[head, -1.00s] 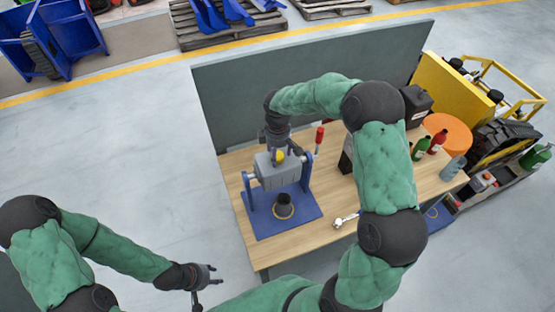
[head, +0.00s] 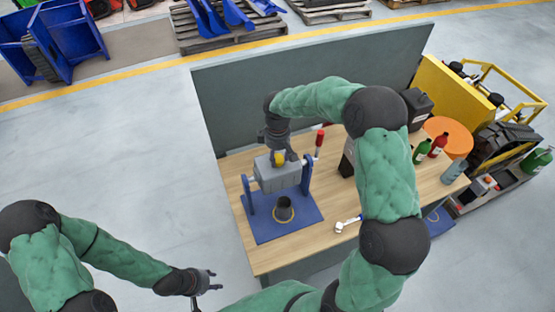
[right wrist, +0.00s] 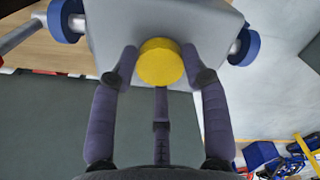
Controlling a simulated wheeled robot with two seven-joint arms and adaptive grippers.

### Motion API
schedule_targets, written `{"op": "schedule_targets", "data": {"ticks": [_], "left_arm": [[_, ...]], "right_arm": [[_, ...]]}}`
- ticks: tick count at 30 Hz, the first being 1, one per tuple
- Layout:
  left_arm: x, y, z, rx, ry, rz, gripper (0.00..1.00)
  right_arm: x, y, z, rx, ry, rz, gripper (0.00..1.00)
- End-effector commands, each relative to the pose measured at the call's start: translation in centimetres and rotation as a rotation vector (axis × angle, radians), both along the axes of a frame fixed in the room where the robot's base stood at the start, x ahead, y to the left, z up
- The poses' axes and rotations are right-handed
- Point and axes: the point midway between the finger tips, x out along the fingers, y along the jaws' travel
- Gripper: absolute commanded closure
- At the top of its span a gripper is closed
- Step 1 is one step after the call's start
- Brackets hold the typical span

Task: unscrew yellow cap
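The yellow cap (head: 279,158) sits on top of a grey block-shaped body (head: 277,175) held in a blue stand (head: 284,226) on the wooden table. In the right wrist view the cap (right wrist: 160,62) is round and lies between the fingers. My right gripper (right wrist: 160,58) has its two side fingertips against the cap's left and right edges, with a third finger at its near edge; it looks closed around the cap. In the head view my right gripper (head: 278,150) partly covers the cap. My left gripper (head: 212,282) is open and empty, away from the table.
A dark ring-based cup (head: 284,209) stands on the blue base. A red-handled lever (head: 319,138) rises beside the body. A wrench-like tool (head: 346,224) lies on the table, with bottles (head: 438,145) at the right. A grey panel (head: 320,85) stands behind.

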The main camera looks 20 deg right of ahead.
Motion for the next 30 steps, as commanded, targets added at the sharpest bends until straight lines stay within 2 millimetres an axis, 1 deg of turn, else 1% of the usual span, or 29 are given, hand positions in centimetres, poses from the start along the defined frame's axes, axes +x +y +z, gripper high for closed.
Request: {"op": "schedule_targets", "data": {"ticks": [5, 8, 24, 27, 30], "left_arm": [[0.0, 0.0, 0.0, 0.0, 0.0, 0.0, 0.6], [0.0, 0.0, 0.4, 0.0, 0.0, 0.0, 0.6], [0.0, 0.0, 3.4, 0.0, 0.0, 0.0, 0.6], [0.0, 0.0, 3.8, 0.0, 0.0, 0.0, 0.6], [0.0, 0.0, 4.0, 0.0, 0.0, 0.0, 0.6]], "right_arm": [[0.0, 0.0, -0.1, 0.0, 0.001, 0.004, 0.97], [-0.1, 0.0, 0.0, 0.0, 0.002, 0.055, 0.97], [-0.1, 0.0, 0.1, 0.001, 0.003, 0.688, 0.98], [-0.1, 0.0, 0.1, 0.001, 0.003, 0.785, 0.98], [-0.1, 0.0, 0.0, 0.001, 0.003, 0.841, 0.98]]}}
